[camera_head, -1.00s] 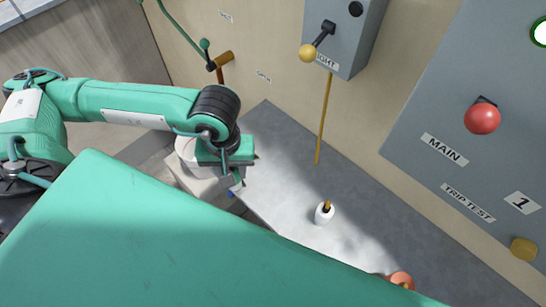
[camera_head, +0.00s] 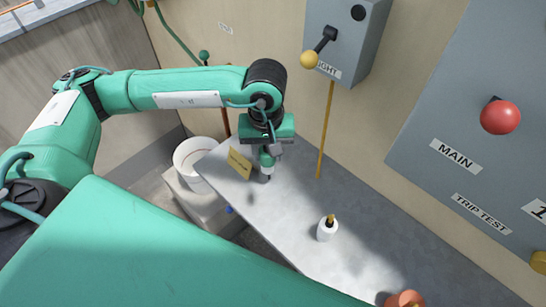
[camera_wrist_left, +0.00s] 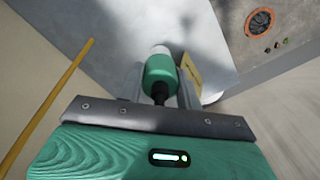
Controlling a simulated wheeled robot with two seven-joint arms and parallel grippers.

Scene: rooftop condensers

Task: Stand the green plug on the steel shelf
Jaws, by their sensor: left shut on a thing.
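The green plug (camera_wrist_left: 160,72) has a black neck and a pale end. My left gripper (camera_wrist_left: 161,88) is shut on it, with one finger on each side. In the head view, my left gripper (camera_head: 268,150) points down over the far left part of the grey steel shelf (camera_head: 285,225), and the green plug (camera_head: 267,160) hangs below it, roughly upright. I cannot tell whether its lower end touches the shelf. My right gripper is not in view.
A yellow card (camera_head: 239,163) stands at the shelf's left end, close to the plug. A white plug (camera_head: 327,229) and a copper-coloured one (camera_head: 405,299) stand farther along. A white bucket (camera_head: 192,160) is to the left. A yellow rod (camera_head: 326,130) hangs behind.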

